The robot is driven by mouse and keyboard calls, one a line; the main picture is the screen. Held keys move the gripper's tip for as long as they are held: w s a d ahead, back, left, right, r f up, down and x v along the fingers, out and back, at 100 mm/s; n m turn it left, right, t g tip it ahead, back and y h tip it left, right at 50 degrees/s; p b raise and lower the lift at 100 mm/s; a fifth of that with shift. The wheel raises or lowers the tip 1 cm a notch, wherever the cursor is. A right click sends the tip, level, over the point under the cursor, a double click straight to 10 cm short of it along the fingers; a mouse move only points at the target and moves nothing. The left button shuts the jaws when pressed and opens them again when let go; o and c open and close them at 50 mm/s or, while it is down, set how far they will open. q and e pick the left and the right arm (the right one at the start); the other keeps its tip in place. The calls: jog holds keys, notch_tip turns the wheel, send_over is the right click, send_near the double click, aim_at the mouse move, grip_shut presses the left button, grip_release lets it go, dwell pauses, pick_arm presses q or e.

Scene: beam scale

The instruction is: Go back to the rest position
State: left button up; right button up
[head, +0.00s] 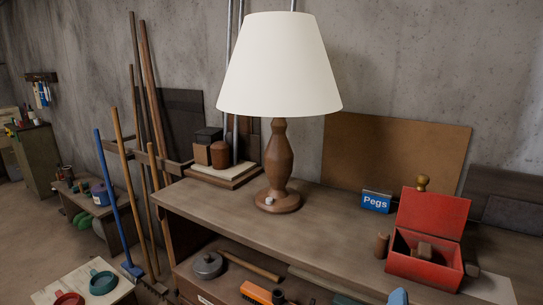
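Neither of my grippers shows in the head view, and no part of my arms is clear there. A wooden workbench (225,197) runs along the wall in front of me. A table lamp (279,165) with a white shade and turned wooden base stands upright on it. An open red box (425,264) with a small brown block inside sits on the bench at the right. No beam scale can be made out.
A blue "Pegs" box (376,200) and a brown cylinder (381,245) stand near the red box. A low light-coloured surface (85,275) at bottom left holds red and green round pieces. Long-handled tools (118,200) lean left of the bench. Bare floor lies at far left.

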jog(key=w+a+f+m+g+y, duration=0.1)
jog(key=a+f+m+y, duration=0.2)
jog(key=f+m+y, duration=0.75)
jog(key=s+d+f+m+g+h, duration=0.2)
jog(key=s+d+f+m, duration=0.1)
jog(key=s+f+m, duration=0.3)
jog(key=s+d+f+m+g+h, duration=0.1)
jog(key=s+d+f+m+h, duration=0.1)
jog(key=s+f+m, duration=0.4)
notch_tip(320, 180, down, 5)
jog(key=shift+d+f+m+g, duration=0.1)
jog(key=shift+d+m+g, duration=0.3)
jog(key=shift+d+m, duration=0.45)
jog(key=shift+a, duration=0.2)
